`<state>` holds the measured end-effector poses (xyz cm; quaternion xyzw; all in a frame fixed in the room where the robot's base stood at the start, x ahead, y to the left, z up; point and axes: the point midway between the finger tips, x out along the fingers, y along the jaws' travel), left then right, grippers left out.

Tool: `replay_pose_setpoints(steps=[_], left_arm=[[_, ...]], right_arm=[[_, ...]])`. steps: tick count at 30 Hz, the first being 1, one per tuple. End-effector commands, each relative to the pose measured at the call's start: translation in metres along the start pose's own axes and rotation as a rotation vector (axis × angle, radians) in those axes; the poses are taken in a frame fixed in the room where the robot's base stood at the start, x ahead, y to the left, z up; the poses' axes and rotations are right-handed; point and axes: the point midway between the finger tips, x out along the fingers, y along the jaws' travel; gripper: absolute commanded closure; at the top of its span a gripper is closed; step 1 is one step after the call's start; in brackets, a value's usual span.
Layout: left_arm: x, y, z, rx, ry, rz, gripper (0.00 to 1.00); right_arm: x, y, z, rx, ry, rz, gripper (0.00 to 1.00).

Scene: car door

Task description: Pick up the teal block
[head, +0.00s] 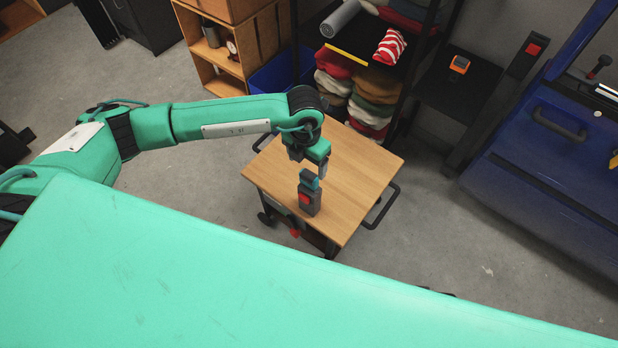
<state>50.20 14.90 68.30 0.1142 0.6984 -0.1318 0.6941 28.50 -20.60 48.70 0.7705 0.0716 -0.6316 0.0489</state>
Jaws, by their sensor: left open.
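The teal block (309,179) is small and appears to rest on top of a dark grey upright object (309,196) with a red patch on its side. Both are on the wooden top of a small cart (350,178). My left gripper (309,165) is open and points down just above the teal block. Its fingers seem to be to either side of and above the block. I cannot tell whether they touch it. My right gripper is not in view.
The cart has dark handles, one at its right end (381,207). Behind it are a shelf with folded cloths (375,88), a blue bin (283,72) and wooden crates (222,70). A blue car door (555,135) stands at the right. The cart's right half is clear.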

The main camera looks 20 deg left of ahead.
Motion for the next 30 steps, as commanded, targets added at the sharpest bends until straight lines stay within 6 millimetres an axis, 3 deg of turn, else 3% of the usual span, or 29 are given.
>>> replay_pose_setpoints(steps=[7, 15, 24, 30], left_arm=[[0.019, -0.001, 0.000, 0.000, 0.000, 0.000, 0.24], [0.058, -0.002, 0.002, 0.000, 0.000, -0.001, 0.24], [0.064, -0.002, 0.002, 0.000, -0.001, -0.002, 0.24], [0.063, -0.002, 0.002, 0.000, -0.001, -0.002, 0.61]], right_arm=[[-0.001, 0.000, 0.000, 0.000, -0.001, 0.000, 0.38], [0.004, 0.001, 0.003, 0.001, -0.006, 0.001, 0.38], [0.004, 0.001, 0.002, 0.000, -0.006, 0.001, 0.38], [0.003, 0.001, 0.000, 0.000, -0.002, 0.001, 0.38]])
